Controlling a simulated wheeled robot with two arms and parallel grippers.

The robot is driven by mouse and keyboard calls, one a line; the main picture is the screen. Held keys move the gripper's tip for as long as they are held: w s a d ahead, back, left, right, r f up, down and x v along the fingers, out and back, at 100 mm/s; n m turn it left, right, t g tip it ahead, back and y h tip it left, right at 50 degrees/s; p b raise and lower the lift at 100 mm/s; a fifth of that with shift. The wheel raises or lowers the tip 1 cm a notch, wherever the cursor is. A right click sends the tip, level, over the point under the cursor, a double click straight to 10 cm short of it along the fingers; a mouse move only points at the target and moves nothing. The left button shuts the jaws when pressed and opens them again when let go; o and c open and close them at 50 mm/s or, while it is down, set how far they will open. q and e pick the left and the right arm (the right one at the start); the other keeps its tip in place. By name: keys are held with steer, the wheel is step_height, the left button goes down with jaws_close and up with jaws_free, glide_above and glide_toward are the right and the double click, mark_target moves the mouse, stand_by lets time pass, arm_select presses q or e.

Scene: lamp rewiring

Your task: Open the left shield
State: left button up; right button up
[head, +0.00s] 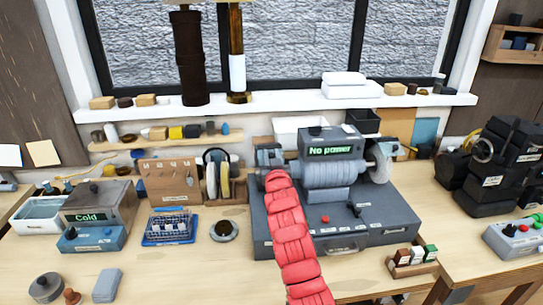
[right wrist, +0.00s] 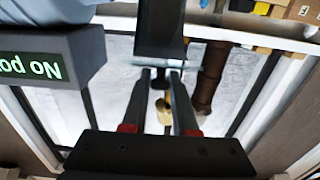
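The grey bench machine (head: 345,215) stands at the middle of the bench, its screen reading "No power". The left shield seems to be the dark flat panel (right wrist: 160,30) in the right wrist view, with a pale bar along its near edge. My right gripper (right wrist: 160,75) has its two fingers apart, their tips at that bar; I cannot tell whether they touch it. In the head view my red right arm reaches the machine's left end, and the gripper there is small and partly hidden. My left gripper is not in view.
The machine's screen block (right wrist: 45,62) is close beside the gripper in the wrist view. A round wheel (head: 380,163) is at the machine's right end. A wooden rack (head: 414,262) stands in front right. A blue wire tray (head: 170,228) and a round dish (head: 224,231) lie left.

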jaws_close()
stand_by(0.9)
